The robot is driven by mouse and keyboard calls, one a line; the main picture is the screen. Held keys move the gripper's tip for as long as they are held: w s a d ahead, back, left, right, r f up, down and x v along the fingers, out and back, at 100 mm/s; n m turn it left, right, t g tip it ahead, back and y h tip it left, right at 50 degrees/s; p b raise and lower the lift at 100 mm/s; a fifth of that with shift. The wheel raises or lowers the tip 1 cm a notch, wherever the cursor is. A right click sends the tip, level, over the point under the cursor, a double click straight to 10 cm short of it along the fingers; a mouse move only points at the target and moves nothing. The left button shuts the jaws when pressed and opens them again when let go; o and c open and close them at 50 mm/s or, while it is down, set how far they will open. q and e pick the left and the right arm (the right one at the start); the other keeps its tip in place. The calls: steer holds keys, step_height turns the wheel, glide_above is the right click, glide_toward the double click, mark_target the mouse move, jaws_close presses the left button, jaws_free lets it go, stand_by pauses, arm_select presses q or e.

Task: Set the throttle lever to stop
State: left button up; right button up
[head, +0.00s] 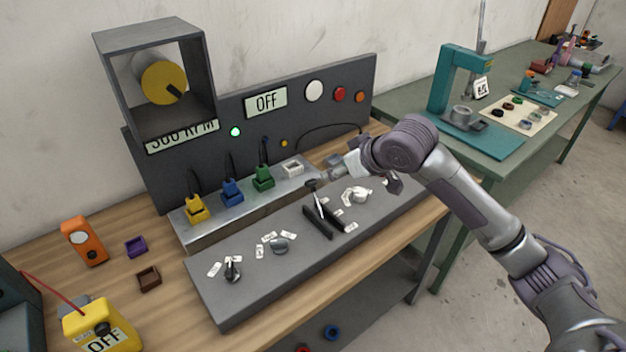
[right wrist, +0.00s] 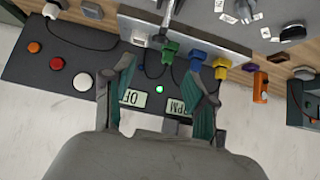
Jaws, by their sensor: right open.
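The throttle lever (head: 319,205) appears to be the slim silver lever with a dark knob, standing between two black bars (head: 318,222) on the grey control panel (head: 228,292). Small white labels lie beside it, too small to read. My right gripper (head: 345,172) is just behind and to the right of the lever, apart from it. Its two fingers also show in the right wrist view (right wrist: 160,70), spread open with nothing between them. My left gripper is not in view.
Yellow (head: 196,208), blue (head: 232,191) and green (head: 263,177) plugs stand on a metal strip behind the panel. A black knob (head: 232,270), a grey knob (head: 279,244) and a white knob (head: 356,193) flank the lever. A display (head: 266,101) reads OFF.

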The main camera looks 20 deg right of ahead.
mark_target(312, 181)
steer(key=p+x, duration=0.2)
steer(key=x, duration=1.1)
steer(key=shift+w+a+f, duration=0.15)
steer(key=shift+w+f, duration=0.05)
steer(key=shift+w, duration=0.05)
jaws_close()
